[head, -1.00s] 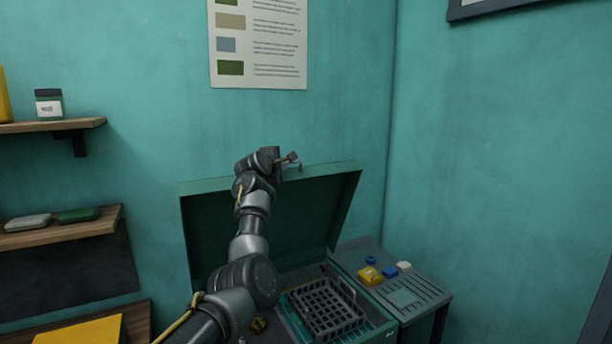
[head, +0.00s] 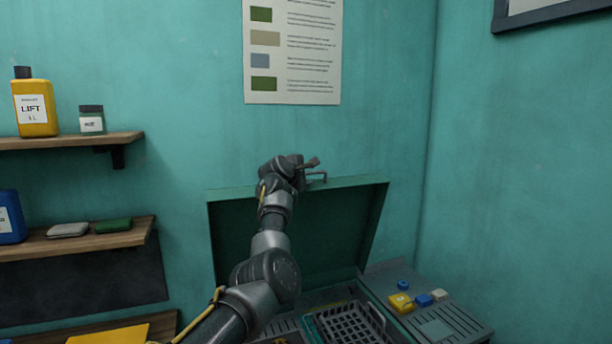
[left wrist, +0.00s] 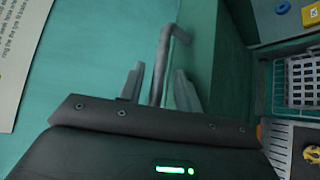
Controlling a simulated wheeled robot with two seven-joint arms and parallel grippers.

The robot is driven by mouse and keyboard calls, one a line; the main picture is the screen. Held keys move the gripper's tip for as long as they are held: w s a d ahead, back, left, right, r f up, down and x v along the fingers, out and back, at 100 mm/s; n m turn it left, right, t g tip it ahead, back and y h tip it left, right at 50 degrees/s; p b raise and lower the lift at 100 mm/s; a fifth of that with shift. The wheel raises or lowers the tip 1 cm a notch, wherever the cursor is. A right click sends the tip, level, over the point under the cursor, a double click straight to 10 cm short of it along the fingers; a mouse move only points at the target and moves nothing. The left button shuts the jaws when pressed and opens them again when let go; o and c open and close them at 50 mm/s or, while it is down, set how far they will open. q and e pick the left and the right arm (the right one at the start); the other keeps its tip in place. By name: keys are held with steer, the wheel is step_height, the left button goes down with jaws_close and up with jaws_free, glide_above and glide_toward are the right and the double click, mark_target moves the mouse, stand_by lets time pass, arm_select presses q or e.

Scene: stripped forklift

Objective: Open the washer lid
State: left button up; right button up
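The green washer lid (head: 345,225) stands raised, tilted up in front of the teal wall, with its dark inside facing me. Its bent metal handle (head: 319,179) is on the top edge and also shows in the left wrist view (left wrist: 163,62). My left gripper (head: 311,164) is at the handle. In the left wrist view its two fingers (left wrist: 158,88) are apart, with the handle bar between them and a gap visible on the right side. The open washer holds a dark wire basket (head: 352,325). My right gripper is not in view.
A side table (head: 440,312) right of the washer carries a yellow block (head: 401,303) and small blue and white pieces. Wooden shelves (head: 90,240) with bottles and soap-like bars are on the left. A poster (head: 292,50) hangs above the lid.

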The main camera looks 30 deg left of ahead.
arm_select(q)
steer(key=shift+s+b, duration=0.4)
steer(key=shift+b, duration=0.05)
steer(key=b+v, duration=0.5)
steer(key=v, duration=0.5)
steer(key=shift+b, duration=0.4)
steer(key=shift+d+r, duration=0.1)
